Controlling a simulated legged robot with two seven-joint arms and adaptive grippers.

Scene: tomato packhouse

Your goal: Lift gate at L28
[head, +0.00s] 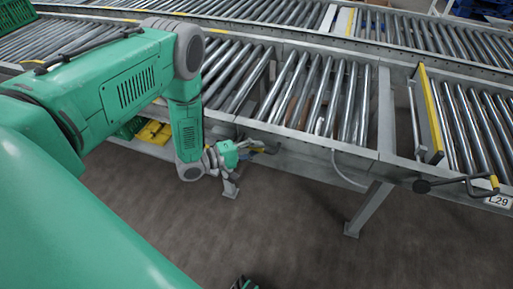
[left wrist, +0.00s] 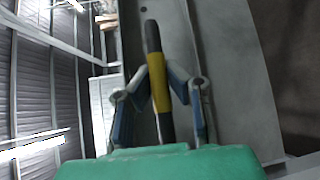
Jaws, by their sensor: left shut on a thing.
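My left gripper (head: 256,146) is at the front side of the roller conveyor, in the middle of the head view. In the left wrist view its two fingers (left wrist: 160,85) are closed on a bar handle (left wrist: 153,38) with black ends and a yellow band. In the head view only a small yellow and dark bit of this handle shows beside the fingers. No L28 label is readable, and I cannot make out the gate's panel or how high it stands. My right gripper is not clearly seen.
To the right, a yellow-edged gate plate (head: 430,112) stands across the rollers, with a black and yellow handle (head: 465,186) by an L29 label (head: 499,201). A conveyor leg (head: 368,208) stands below the frame. Yellow crates (head: 152,133) sit under the conveyor.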

